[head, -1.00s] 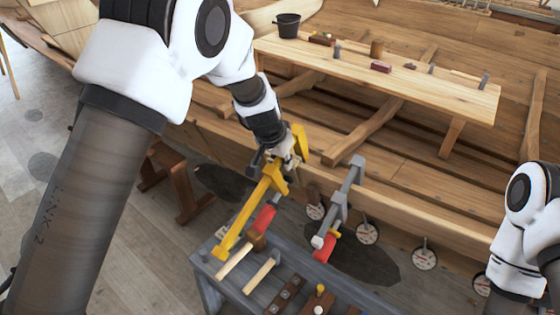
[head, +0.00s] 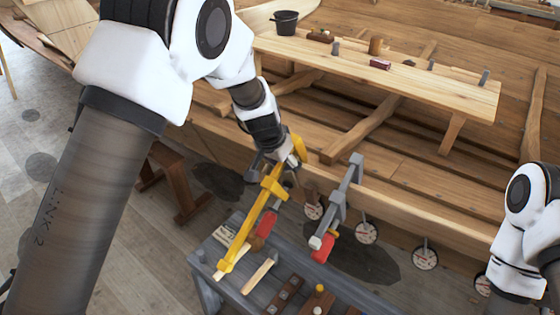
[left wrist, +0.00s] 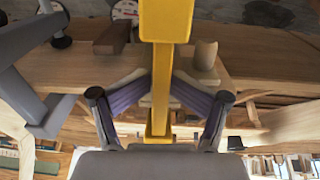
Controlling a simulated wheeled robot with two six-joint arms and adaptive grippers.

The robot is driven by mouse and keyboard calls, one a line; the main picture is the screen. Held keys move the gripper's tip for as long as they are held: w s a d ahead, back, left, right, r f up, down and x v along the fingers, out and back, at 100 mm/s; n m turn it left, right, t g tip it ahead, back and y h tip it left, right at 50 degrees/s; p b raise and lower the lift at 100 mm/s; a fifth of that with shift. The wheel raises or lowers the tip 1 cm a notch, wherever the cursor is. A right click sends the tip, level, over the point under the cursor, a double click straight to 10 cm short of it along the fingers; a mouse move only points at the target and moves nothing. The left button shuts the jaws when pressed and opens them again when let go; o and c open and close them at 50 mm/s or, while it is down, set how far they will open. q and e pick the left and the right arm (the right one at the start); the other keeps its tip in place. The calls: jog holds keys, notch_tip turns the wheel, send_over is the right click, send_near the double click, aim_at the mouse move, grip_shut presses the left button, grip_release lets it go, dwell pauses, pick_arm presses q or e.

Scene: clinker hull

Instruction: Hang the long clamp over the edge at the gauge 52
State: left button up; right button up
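My left gripper (head: 285,163) is shut on a long yellow clamp (head: 245,228) with a red handle and holds it slanted above the tool bench, beside the hull's edge (head: 400,207). In the left wrist view the yellow bar (left wrist: 168,20) runs between the two fingers (left wrist: 160,100). Round white gauges hang in a row below the edge, including one by the clamps (head: 314,209), one in the middle (head: 366,232) and one farther right (head: 425,259). Their numbers are too small to read. My right arm shows at the right; its gripper is out of view.
A grey clamp (head: 342,203) with a red handle sits at the hull's edge just right of the yellow one. The tool bench (head: 208,290) below holds mallets and other tools. A plank (head: 400,85) inside the hull carries a black bucket (head: 285,23) and small items.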

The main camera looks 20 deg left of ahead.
pick_arm(q)
jog(key=shift+w+d+f+g, duration=0.15)
jog(key=shift+w+f, duration=0.1)
jog(key=shift+f, duration=0.15)
jog(key=shift+w+f+g, duration=0.15)
jog(key=shift+w+f, duration=0.1)
jog(key=shift+f, duration=0.15)
jog(key=shift+s+r, duration=0.4)
jog(key=shift+r, duration=0.2)
jog(key=v, duration=0.7)
jog(key=shift+s, duration=0.1)
pick_arm(e)
jog(key=shift+w, duration=0.35)
pick_arm(q)
jog(key=shift+w, duration=0.2)
pick_arm(e)
jog(key=shift+f, duration=0.1)
pick_arm(q)
jog(key=shift+s, duration=0.1)
